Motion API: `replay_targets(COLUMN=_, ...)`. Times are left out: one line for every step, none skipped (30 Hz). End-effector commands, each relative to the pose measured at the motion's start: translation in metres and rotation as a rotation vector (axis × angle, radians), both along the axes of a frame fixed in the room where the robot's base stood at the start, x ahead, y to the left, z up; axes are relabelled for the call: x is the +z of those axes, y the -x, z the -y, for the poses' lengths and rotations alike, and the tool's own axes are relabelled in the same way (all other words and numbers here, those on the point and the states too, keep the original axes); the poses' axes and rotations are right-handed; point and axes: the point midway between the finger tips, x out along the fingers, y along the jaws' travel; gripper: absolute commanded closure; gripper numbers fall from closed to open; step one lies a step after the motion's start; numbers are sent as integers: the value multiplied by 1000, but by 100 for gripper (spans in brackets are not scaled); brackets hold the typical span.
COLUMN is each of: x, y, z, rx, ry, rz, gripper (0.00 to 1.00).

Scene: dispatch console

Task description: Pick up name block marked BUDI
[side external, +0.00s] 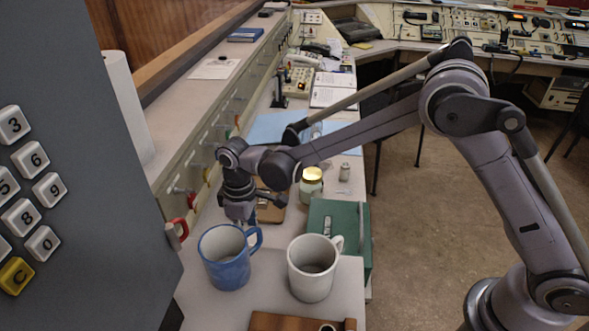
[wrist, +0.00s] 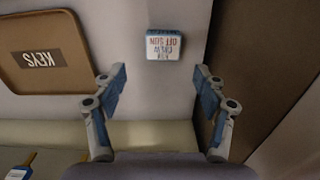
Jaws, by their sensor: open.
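In the wrist view a small block (wrist: 164,46) with a white top and a blue edge lies on the pale surface, beyond my fingertips and between their lines. Its upside-down lettering seems to read "OFF SUN" and "CREW"; the small marks on its blue edge are too small to read. I cannot make out BUDI on it. My gripper (wrist: 158,78) is open, its two blue-padded fingers spread with nothing between them. In the side external view my gripper (side external: 239,212) points down just behind the blue mug; I cannot make out the block there.
A brown tray (wrist: 77,68) with a KEYS label lies left of the block. A dark brown panel stands right of it. A blue mug (side external: 226,262), a white mug (side external: 312,276), a green box (side external: 348,222) and a jar (side external: 311,190) crowd the desk near my gripper.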

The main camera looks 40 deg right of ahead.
Motion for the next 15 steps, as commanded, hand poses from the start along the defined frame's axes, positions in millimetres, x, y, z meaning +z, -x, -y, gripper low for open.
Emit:
replay_targets(x=-6, y=0, z=0, rx=0, ry=0, rz=0, gripper=28)
replay_targets(x=-8, y=0, z=0, rx=0, ry=0, rz=0, gripper=28)
replay_targets(x=-10, y=0, z=0, rx=-1, ry=0, rz=0, gripper=28)
replay_targets(x=-12, y=0, z=0, rx=-1, ry=0, rz=0, gripper=28)
replay_targets(x=-13, y=0, z=0, rx=-1, ry=0, rz=0, gripper=28)
replay_targets(x=-15, y=1, z=0, rx=-1, ry=0, rz=0, gripper=28)
replay_targets(x=-17, y=1, z=0, rx=-1, ry=0, rz=0, gripper=28)
replay_targets(x=-20, y=2, z=0, rx=-1, ry=0, rz=0, gripper=28)
replay_targets(x=-25, y=2, z=0, rx=-1, ry=0, rz=0, gripper=28)
replay_targets(x=-29, y=3, z=0, rx=-1, ry=0, rz=0, gripper=28)
replay_targets(x=-34, y=4, z=0, rx=0, ry=0, rz=0, gripper=28)
replay_targets(x=-40, y=5, z=0, rx=0, ry=-1, rz=1, gripper=28)
replay_targets(x=-44, y=6, z=0, rx=0, ry=-1, rz=1, gripper=28)
replay_targets(x=-48, y=6, z=0, rx=-1, ry=-1, rz=1, gripper=28)
replay_targets(x=-53, y=6, z=0, rx=-1, ry=-1, rz=1, gripper=28)
